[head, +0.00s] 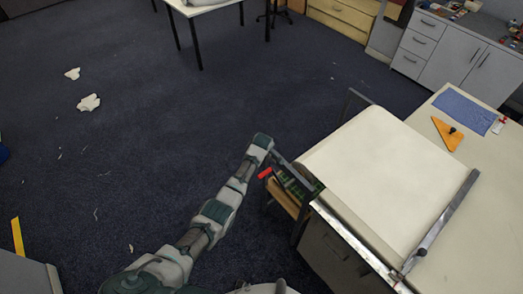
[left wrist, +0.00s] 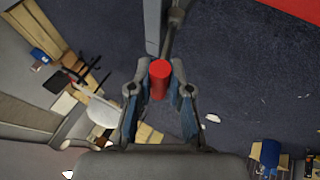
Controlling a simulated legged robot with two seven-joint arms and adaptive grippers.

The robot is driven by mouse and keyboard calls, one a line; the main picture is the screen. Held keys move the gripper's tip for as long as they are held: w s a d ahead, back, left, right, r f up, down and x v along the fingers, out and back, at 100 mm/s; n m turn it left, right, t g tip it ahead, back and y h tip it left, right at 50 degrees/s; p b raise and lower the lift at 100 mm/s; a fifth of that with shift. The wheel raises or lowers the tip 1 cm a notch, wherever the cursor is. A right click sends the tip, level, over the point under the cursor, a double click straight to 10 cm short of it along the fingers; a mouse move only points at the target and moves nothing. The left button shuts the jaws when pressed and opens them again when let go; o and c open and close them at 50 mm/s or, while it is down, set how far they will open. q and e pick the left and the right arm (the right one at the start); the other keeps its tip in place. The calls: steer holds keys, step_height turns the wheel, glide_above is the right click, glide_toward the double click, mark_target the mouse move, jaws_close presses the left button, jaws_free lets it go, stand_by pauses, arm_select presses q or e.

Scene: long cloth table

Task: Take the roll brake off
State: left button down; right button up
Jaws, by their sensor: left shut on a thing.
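The red handle (left wrist: 159,80) sits between the two fingers of my left gripper (left wrist: 159,92), which is shut on it. A dark lever or rod (left wrist: 174,28) shows just beyond the handle in the left wrist view. In the head view the red handle (head: 265,173) shows at the left end of the table, beside my left gripper (head: 272,160). A cream sheet (head: 380,170) curves over the table's left edge. The roll itself and the brake's mechanism cannot be made out clearly. My right gripper is not in view.
A metal bar (head: 440,225) lies across the sheet's right end. An orange triangle (head: 447,134) and a blue mat (head: 465,110) lie farther back on the table. A dark frame post (head: 352,100) stands at the sheet's far side. The floor (head: 130,180) to the left is mostly open.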

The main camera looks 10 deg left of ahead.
arm_select(q)
steer(key=shift+w+d+r, duration=0.1)
steer(key=shift+w+d, duration=0.25)
steer(key=shift+w, duration=0.05)
steer(key=shift+w+d+r+b, duration=0.15)
steer(key=shift+w+d+b, duration=0.35)
steer(key=shift+b, duration=0.15)
steer(key=shift+r, duration=0.1)
steer(key=shift+d, duration=0.1)
steer(key=c, duration=1.3)
jaws_free()
steer(key=shift+w, duration=0.1)
steer(key=shift+o, duration=1)
steer(key=shift+w, duration=0.1)
steer(key=shift+w+d+f, duration=0.1)
steer(key=shift+f, duration=0.15)
